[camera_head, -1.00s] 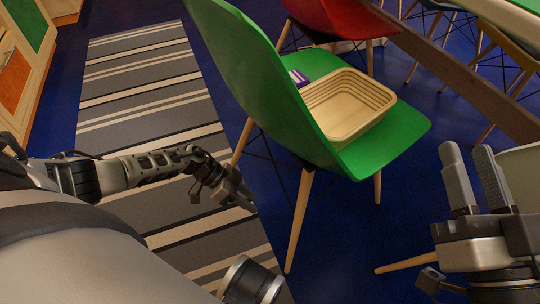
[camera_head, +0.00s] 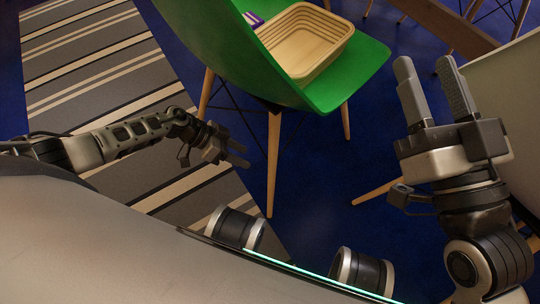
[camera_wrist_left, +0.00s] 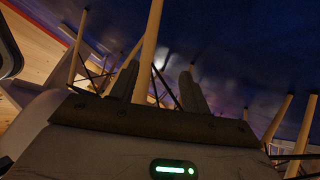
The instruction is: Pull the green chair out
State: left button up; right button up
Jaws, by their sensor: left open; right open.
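The green chair (camera_head: 228,60) stands at the top middle of the head view, with a wooden basket (camera_head: 305,42) and a small purple item (camera_head: 253,19) on its seat. My left gripper (camera_head: 243,156) is open and empty, low near the chair's wooden legs and apart from them in the head view. In the left wrist view, its fingers (camera_wrist_left: 158,82) show with a wooden leg (camera_wrist_left: 148,50) rising between them, some way beyond. My right gripper (camera_head: 428,72) is open and empty, pointing up, to the right of the green seat.
A striped rug (camera_head: 95,75) lies on the blue floor (camera_head: 320,190) at left. A pale panel (camera_head: 510,90) stands close to my right gripper. A wooden beam (camera_head: 455,28) and other chair legs are at the top right.

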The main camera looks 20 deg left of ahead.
aim_at(272, 161)
pick_arm(q)
jog(key=d, duration=0.2)
jog(key=w+d+f+b, duration=0.1)
jog(key=d, duration=0.2)
jog(key=w+d+b, duration=0.1)
jog(key=d, duration=0.2)
jog(key=shift+f, duration=0.35)
jog(key=shift+w+d+f+b, duration=0.1)
jog(key=shift+d+f+b, duration=0.05)
jog(key=shift+d+b, duration=0.25)
pick_arm(e)
jog(key=shift+s+a+r+n+t+y, duration=0.1)
jog(key=shift+s+r+n+y, duration=0.15)
jog(key=shift+r+n+y, duration=0.8)
jog(key=shift+s+r+n+t+y, duration=0.1)
jog(key=shift+s+r+n+y, duration=0.2)
jog(key=shift+r+n+y, duration=0.7)
jog(key=shift+s+a+r+n+t+y, duration=0.1)
jog(key=shift+s+r+n+y, duration=0.15)
jog(key=shift+r+n+y, duration=0.75)
jog(key=shift+f+n+h, duration=0.25)
jog(key=shift+f+n, duration=0.1)
jog(key=shift+f, duration=0.1)
pick_arm(q)
grip_shut()
